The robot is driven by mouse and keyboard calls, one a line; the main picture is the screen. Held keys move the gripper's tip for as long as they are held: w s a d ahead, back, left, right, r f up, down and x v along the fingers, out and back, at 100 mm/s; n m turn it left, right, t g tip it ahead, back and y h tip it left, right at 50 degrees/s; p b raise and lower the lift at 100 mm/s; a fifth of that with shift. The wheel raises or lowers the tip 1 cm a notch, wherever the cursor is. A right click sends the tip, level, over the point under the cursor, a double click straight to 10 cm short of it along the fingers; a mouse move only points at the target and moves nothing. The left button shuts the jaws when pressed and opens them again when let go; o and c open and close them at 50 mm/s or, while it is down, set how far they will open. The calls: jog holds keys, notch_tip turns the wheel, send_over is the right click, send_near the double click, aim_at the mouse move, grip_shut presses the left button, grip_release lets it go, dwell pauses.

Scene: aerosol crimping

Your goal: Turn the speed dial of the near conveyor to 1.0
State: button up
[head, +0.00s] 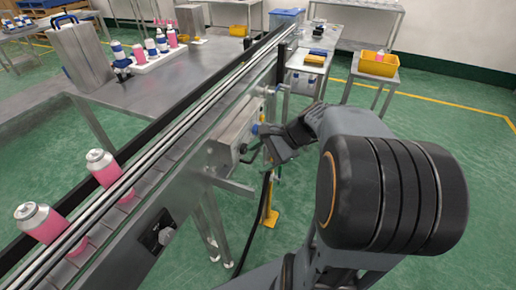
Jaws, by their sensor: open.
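The near conveyor (176,140) runs diagonally from the lower left to the upper middle in the head view. A grey control box (236,128) is fixed to its right side. Small dark and blue knobs show on the box's right face; I cannot tell which is the speed dial, and no scale can be read. My gripper (266,142) is open and just right of this box. It appears close to the knobs, but whether it touches one cannot be told. My arm hides what lies behind it.
Two pink cans (104,169) stand on the belt at lower left. A black panel (157,233) is on the conveyor's side. A steel table (130,88) with bottles stands beyond. A yellow bin (379,64) sits on a stand at upper right. Green floor is clear at right.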

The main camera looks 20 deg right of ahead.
jog(key=w+d+f+m+t+y+b, duration=0.3)
jog(key=w+d+f+m+t+b, duration=0.1)
jog(key=d+m, duration=0.25)
jog(key=m+t+b, duration=0.4)
jog(key=t, duration=0.2)
send_near(254, 129)
jog(key=w+d+f+b+x, duration=0.1)
jog(key=x, duration=0.7)
jog(key=shift+b, duration=0.4)
jog(key=shift+w+a+f, duration=0.1)
jog(key=shift+c, duration=0.4)
jog(key=c, duration=0.8)
jog(key=shift+c, duration=0.2)
jog(key=shift+f, duration=0.1)
